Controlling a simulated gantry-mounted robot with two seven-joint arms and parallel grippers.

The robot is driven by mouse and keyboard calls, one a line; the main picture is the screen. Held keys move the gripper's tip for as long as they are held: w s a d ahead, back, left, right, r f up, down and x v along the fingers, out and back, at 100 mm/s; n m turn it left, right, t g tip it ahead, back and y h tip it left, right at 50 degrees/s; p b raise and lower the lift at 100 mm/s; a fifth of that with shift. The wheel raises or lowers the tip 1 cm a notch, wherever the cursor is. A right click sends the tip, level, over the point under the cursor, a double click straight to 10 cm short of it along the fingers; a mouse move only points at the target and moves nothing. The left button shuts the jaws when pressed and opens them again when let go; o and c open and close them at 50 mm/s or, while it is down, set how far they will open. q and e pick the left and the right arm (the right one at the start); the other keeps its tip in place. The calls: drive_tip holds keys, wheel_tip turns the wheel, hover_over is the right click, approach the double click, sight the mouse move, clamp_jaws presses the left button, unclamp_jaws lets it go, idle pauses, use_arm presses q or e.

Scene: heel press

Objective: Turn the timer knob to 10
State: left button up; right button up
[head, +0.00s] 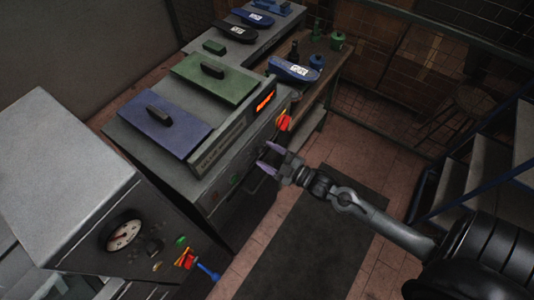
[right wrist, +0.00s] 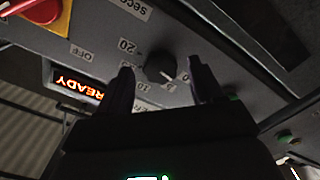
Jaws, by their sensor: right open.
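The timer knob (right wrist: 160,67) is a small dark round knob on the grey press panel in the right wrist view. My right gripper (head: 268,155) is open at the press front in the head view. In the right wrist view its two dark fingers stand on either side of the knob, with gaps visible; I cannot tell how deep they reach. In the head view the knob is hard to make out by the gripper. My left gripper is not in view.
The press display (right wrist: 77,86) glows orange with READY. A red switch on a yellow plate (head: 283,120) sits near the gripper. A purple plate (head: 155,130) and a green plate (head: 215,80) lie on top. A gauge cabinet (head: 65,180) stands at left.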

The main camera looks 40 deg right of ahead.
drive_tip(key=shift+w+a, duration=0.1)
drive_tip(key=shift+w, duration=0.35)
drive_tip(key=c, duration=1.1)
drive_tip(key=shift+o, duration=0.2)
